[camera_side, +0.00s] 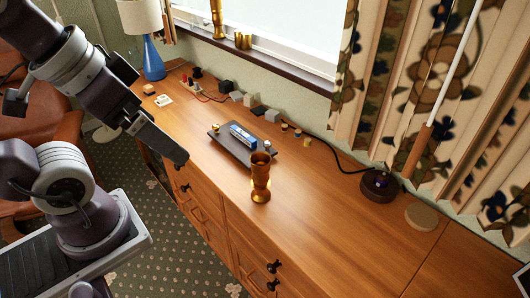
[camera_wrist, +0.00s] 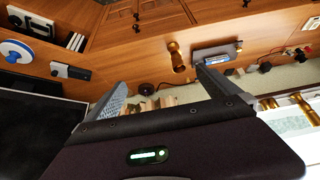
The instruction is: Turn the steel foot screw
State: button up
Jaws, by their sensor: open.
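A dark levelling plate (camera_side: 226,145) lies on the wooden dresser top, with a blue and white spirit level (camera_side: 243,136) on it. Small knobs stand at its edges, one at the left corner (camera_side: 215,128) and one at the right (camera_side: 267,144). I cannot tell which is the steel foot screw. The plate also shows in the wrist view (camera_wrist: 208,53), small, beyond one finger. My gripper (camera_side: 181,158) is left of the plate and apart from it, near the dresser's front edge. In the wrist view my gripper (camera_wrist: 160,85) has its fingers wide apart with nothing held.
A brass vase (camera_side: 261,180) stands just in front of the plate. Small blocks (camera_side: 250,101) and cylinders (camera_side: 297,134) lie behind it. A blue lamp (camera_side: 153,60) stands at the back left. A dark round device (camera_side: 380,185) with a cable is at right. The dresser's front right is clear.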

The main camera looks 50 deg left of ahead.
jog(key=shift+c, duration=0.4)
jog(key=w+n, duration=0.1)
jog(key=w, duration=0.2)
jog(key=w+r+n, duration=0.1)
jog(key=w, duration=0.2)
jog(key=w+n, duration=0.1)
jog(key=w, duration=0.2)
jog(key=shift+a+r+g+h, duration=0.25)
jog(key=shift+a+g+h, duration=0.1)
jog(key=shift+g+h, duration=0.05)
jog(key=c, duration=1.1)
jog(key=shift+o, duration=0.2)
jog(key=n+g+y, duration=0.2)
jog(key=n+y, duration=0.1)
jog(key=n, duration=0.6)
send_over(267, 142)
jog(key=s+d, duration=0.5)
jog(key=d, duration=0.1)
notch_tip(267, 142, down, 19)
jog(key=shift+n+g+y, duration=0.3)
jog(key=shift+g+y, duration=0.1)
jog(key=shift+y, duration=0.5)
jog(key=x, duration=0.5)
jog(key=w+x, duration=0.1)
jog(key=x, duration=0.4)
jog(key=w+x, duration=0.1)
jog(key=x, duration=0.4)
jog(key=shift+a+f, duration=0.1)
jog(key=shift+f, duration=0.1)
grip_shut()
